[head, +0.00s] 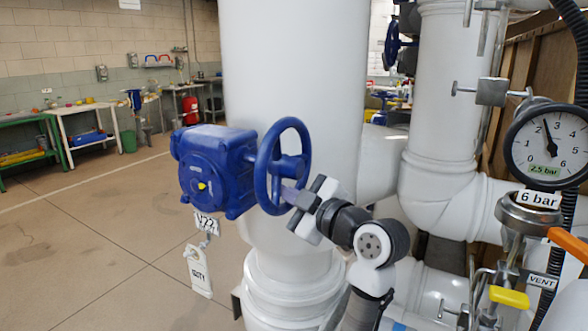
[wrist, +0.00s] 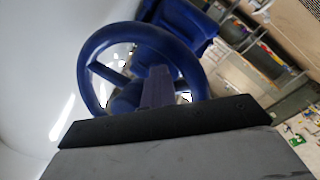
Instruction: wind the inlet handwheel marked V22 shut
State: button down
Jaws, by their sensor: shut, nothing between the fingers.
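The blue handwheel (head: 284,166) stands upright on the right side of a blue gear housing (head: 214,168), in front of a thick white pipe. A tag reading V22 (head: 207,222) hangs below the housing, with a white label (head: 199,270) under it. My gripper (head: 290,196) is shut and empty, its fingertips at the near lower part of the wheel. In the wrist view the wheel (wrist: 88,62) fills the upper middle, and the shut fingers (wrist: 157,85) reach across its opening in front of the hub. I cannot tell whether they touch a spoke or the rim.
A gauge (head: 549,146) at the right has its needle a little above 2, near a "6 bar" label (head: 539,199). A yellow lever (head: 509,297) and an orange handle (head: 568,243) sit below it. White pipes (head: 440,100) crowd the right. Open floor (head: 110,230) lies left.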

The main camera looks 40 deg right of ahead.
jog(key=shift+a, duration=0.1)
jog(key=shift+s+a+r, duration=0.15)
jog(key=shift+a, duration=0.2)
jog(key=shift+s+a+r, duration=0.15)
jog(key=shift+a, duration=0.2)
jog(key=shift+r, duration=0.1)
